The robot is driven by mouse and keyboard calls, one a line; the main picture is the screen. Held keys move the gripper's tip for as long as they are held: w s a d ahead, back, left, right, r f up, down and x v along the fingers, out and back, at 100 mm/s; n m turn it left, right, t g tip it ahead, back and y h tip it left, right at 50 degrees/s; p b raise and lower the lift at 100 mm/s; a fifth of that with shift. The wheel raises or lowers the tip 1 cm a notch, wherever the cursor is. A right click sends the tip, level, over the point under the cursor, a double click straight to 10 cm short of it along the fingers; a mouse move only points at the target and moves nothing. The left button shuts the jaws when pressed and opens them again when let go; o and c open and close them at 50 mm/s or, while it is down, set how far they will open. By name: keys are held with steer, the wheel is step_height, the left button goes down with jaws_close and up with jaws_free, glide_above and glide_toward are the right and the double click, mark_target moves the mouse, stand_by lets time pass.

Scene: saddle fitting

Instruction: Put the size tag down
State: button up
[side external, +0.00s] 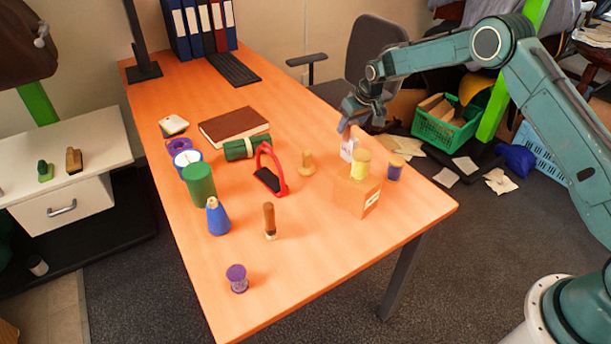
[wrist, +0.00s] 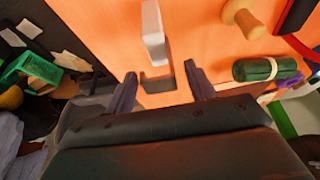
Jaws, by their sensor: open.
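A small white upright piece, which looks like the size tag (side external: 348,148), stands at the right of the orange table, just behind a tan box. In the wrist view the white tag (wrist: 153,22) shows at top centre, ahead of the gap between my fingers. My gripper (side external: 357,112) is above and slightly behind the tag in the side view. In the wrist view my gripper (wrist: 161,70) has its two dark fingers apart, with nothing clearly held. I cannot tell whether the tag's base touches the table.
The tan box (side external: 358,195), a yellow spool (side external: 360,165) and a blue spool (side external: 394,168) crowd close to the tag. The table's front right corner is clear.

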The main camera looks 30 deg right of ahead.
steer(key=shift+r, duration=0.2)
steer(key=v, duration=1.2)
steer(key=shift+s, duration=0.1)
stand_by(0.4)
steer(key=s+a+r, duration=0.2)
steer(key=s+r, duration=0.6)
steer(key=s, duration=0.2)
steer(key=s+a+r, duration=0.2)
steer(key=s+r, duration=0.6)
steer(key=s, duration=0.3)
steer(key=s+a+f+t, duration=0.1)
steer(key=s+a, duration=0.1)
steer(key=s, duration=2.1)
steer(key=shift+s+f, duration=0.25)
steer(key=shift+f, duration=0.15)
